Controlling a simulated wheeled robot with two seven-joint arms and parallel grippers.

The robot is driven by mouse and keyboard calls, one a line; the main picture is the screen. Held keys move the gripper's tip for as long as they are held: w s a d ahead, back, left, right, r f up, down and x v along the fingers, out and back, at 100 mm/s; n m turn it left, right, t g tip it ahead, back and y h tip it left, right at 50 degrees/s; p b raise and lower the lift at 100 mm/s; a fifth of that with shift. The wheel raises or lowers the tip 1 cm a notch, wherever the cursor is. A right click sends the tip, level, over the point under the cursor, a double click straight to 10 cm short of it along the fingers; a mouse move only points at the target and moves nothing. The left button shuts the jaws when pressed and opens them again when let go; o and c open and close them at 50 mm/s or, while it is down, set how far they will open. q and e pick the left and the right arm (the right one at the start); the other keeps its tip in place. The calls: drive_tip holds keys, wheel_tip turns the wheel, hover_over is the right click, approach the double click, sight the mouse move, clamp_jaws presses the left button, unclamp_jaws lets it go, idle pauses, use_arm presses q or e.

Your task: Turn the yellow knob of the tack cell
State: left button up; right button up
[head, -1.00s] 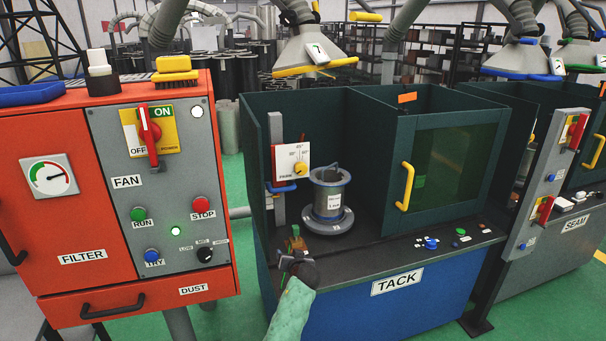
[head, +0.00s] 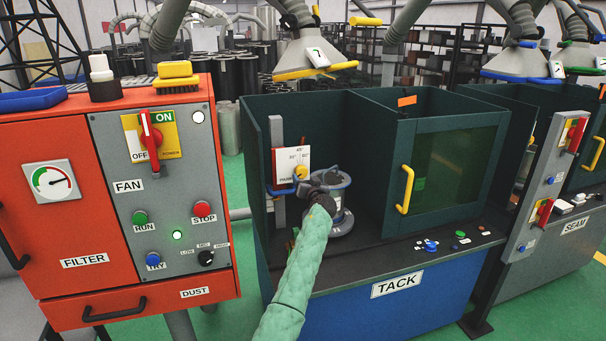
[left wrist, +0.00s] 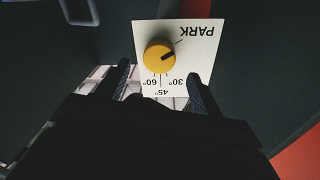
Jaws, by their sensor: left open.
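The yellow knob (head: 300,172) sits on a white dial plate (head: 286,163) on a post inside the open bay of the tack cell (head: 397,287). The left wrist view shows the knob (left wrist: 158,53) upside down, with marks PARK, 30°, 45° and 60° around it on the plate (left wrist: 205,60). Its dark pointer faces roughly the PARK mark. My left gripper (left wrist: 160,80) is open and empty, one finger toward each side of the knob, tips apart from it in the picture. In the head view the left gripper (head: 311,183) is just in front of the knob. My right gripper is not in view.
A flanged grey cylinder (head: 342,215) stands right behind my left gripper. A blue handle (head: 281,190) is under the dial plate. The bay's left wall (head: 257,170) is close. The door with a yellow handle (head: 405,190) is at right; the orange filter cabinet (head: 60,230) at left.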

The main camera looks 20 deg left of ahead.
sight(302, 173)
use_arm(q)
drive_tip(key=shift+p+x, duration=0.7)
drive_tip(key=shift+x, duration=1.65)
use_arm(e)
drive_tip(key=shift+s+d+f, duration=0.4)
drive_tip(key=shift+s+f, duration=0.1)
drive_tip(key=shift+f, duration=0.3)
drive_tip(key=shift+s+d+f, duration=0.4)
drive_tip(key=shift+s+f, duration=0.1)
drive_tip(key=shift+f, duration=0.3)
use_arm(q)
drive_tip(key=c, duration=1.4)
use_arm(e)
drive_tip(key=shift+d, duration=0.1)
